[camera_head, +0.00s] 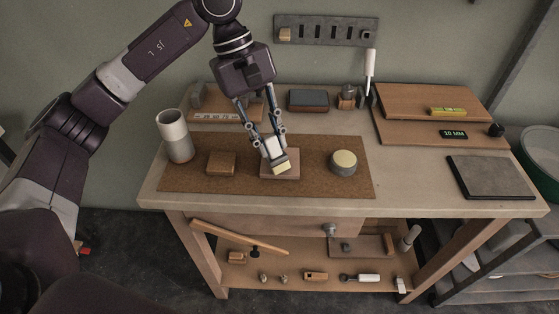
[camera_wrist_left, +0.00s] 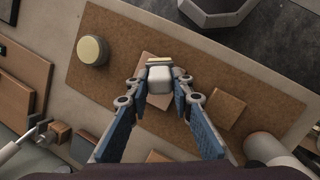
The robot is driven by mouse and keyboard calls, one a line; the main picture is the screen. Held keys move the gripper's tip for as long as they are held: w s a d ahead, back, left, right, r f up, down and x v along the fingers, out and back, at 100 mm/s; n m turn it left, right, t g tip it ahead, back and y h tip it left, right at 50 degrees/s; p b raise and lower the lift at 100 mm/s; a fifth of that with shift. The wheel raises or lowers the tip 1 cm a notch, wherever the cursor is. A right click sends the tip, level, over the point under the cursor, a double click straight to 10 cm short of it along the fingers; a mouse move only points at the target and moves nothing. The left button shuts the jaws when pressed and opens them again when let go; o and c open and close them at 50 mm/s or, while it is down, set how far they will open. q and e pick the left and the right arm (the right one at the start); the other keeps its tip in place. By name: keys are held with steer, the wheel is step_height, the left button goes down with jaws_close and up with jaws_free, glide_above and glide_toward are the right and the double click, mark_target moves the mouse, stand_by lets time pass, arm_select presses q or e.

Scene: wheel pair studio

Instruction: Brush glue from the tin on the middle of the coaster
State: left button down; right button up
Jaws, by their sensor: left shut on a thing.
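My left gripper (camera_head: 267,142) is shut on a brush (camera_head: 273,148) with a pale handle and yellowish bristles. In the left wrist view the brush (camera_wrist_left: 159,80) sits between the fingers of my gripper (camera_wrist_left: 159,92), hiding part of the coaster (camera_wrist_left: 160,101). The tin (camera_head: 344,163), grey with a pale yellow top, stands on the mat to the right; it also shows in the left wrist view (camera_wrist_left: 92,50). My right gripper is not in view.
A brown square block (camera_head: 221,163) lies left of the coaster. A grey-white cup (camera_head: 174,136) stands at the mat's left end. The mat (camera_head: 320,184) is otherwise bare. A dark slab (camera_head: 490,177) lies at the right; boards and tools line the back.

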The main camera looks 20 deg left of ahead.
arm_select(q)
steer(key=shift+w+a, duration=0.1)
steer(key=shift+w, duration=0.4)
steer(key=shift+w+a+p, duration=0.25)
steer(key=shift+w+p, duration=0.1)
steer(key=shift+w, duration=0.65)
steer(key=shift+w+a, duration=0.2)
steer(key=shift+w, duration=0.55)
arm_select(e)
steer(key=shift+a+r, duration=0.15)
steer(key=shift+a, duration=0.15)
arm_select(q)
steer(key=shift+w, duration=0.1)
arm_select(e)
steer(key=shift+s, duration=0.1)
arm_select(q)
steer(key=shift+w+a+p, duration=0.25)
steer(key=shift+w+p, duration=0.05)
steer(key=shift+w, duration=0.35)
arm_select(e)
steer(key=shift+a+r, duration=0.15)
arm_select(q)
steer(key=shift+s+f, duration=0.1)
